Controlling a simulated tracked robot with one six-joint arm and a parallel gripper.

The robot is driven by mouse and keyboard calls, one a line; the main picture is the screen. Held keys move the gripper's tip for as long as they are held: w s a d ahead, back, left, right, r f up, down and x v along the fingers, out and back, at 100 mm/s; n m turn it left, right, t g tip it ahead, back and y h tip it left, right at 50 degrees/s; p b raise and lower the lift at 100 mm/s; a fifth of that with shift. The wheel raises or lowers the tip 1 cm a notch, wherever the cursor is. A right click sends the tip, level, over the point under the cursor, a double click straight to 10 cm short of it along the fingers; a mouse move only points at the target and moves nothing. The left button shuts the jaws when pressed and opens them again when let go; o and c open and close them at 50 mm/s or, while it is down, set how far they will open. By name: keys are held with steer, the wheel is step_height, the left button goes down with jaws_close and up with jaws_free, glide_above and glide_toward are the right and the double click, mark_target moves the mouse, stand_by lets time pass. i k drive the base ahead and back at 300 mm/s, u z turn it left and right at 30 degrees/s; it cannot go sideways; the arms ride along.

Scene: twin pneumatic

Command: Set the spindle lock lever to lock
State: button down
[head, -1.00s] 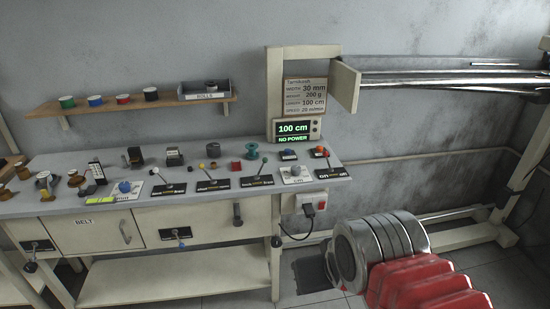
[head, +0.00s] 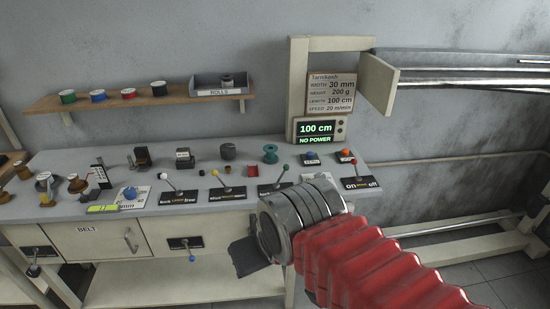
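A lever with a green knob (head: 285,168) stands on a dark label plate (head: 268,190) near the bench's front edge. In the earlier head view that plate appears to read "lock" on its left; its small middle word is unreadable. This lever leans right, away from that side. Another lever, with a white knob (head: 163,176), leans left on a plate reading "lock LATCH free" (head: 181,199). My gripper (head: 249,259) is a dark shape in front of the bench, below the plates and apart from the levers. Its fingers are not clear. My wrist hides the green lever plate's right end.
A yellow-knobbed lever (head: 215,173) stands between the white and green ones. A blue knob, partly hidden, and an on/off lever plate (head: 359,184) are to the right. The display (head: 316,130) reads "100 cm, NO POWER". Spools and small parts crowd the bench's left.

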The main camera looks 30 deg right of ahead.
mark_target(286, 167)
steer(key=u, duration=0.1)
steer(key=i, duration=0.85)
steer(key=z, duration=0.25)
